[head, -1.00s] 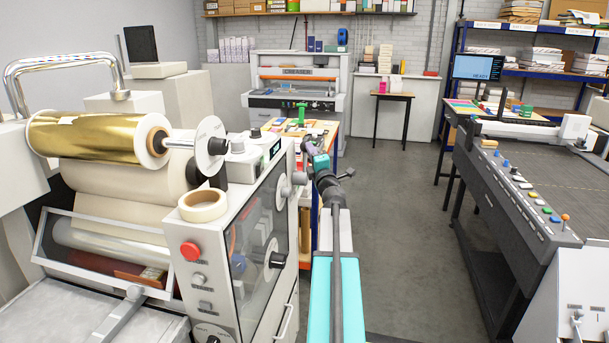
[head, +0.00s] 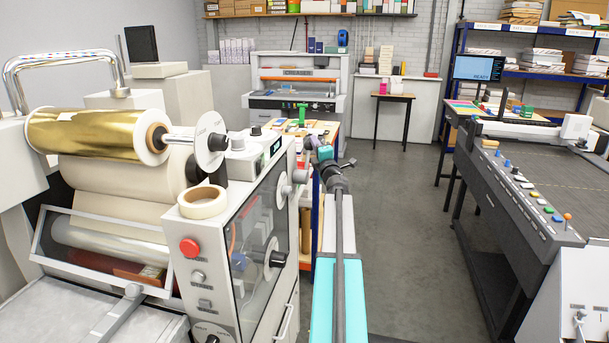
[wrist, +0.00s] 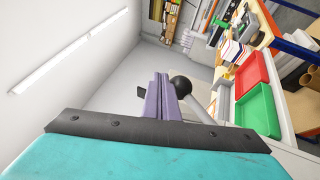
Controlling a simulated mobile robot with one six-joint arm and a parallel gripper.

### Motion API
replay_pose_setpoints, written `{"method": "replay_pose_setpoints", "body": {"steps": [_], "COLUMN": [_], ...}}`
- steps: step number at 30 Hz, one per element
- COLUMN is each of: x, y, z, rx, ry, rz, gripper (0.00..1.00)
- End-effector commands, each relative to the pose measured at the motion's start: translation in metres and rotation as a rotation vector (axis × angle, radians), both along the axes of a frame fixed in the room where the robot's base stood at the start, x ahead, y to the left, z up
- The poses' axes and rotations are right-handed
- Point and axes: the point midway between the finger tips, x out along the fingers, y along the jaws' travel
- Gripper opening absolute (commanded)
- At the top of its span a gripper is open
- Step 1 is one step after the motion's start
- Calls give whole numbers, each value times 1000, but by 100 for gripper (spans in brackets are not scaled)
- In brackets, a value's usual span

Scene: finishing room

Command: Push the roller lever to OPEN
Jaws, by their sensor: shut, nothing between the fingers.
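In the wrist view, a black ball knob (wrist: 181,86) on a pale rod, which looks like the roller lever, shows just beyond and right of my fingers. The rod runs down to the right. My gripper (wrist: 158,90) has its purple fingers shut together with nothing between them; the tips appear close beside the knob, but I cannot tell whether they touch. In the head view my gripper (head: 312,143) is off the right side of the laminator (head: 215,262), above its grey side hub (head: 300,176). The lever and any OPEN marking cannot be made out there.
A gold foil roll (head: 90,132) and a tape roll (head: 202,202) are on the laminator. A bench with a green tool (head: 301,115) stands behind my gripper. Red (wrist: 252,72) and green (wrist: 257,112) trays show in the wrist view. Floor to the right is clear.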

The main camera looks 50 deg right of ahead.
Motion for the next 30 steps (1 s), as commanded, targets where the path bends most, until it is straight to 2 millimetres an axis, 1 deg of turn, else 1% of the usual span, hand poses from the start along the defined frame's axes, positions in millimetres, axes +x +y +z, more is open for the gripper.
{"method": "replay_pose_setpoints", "body": {"steps": [11,17,26,30], "x": [0,-4,-21,-36], "y": [1,7,23,30], "z": [1,8,27,34], "rx": [0,0,0,-2], "ry": [0,-1,0,-1], "rz": [1,2,4,3], "gripper": [0,0,0,0]}}
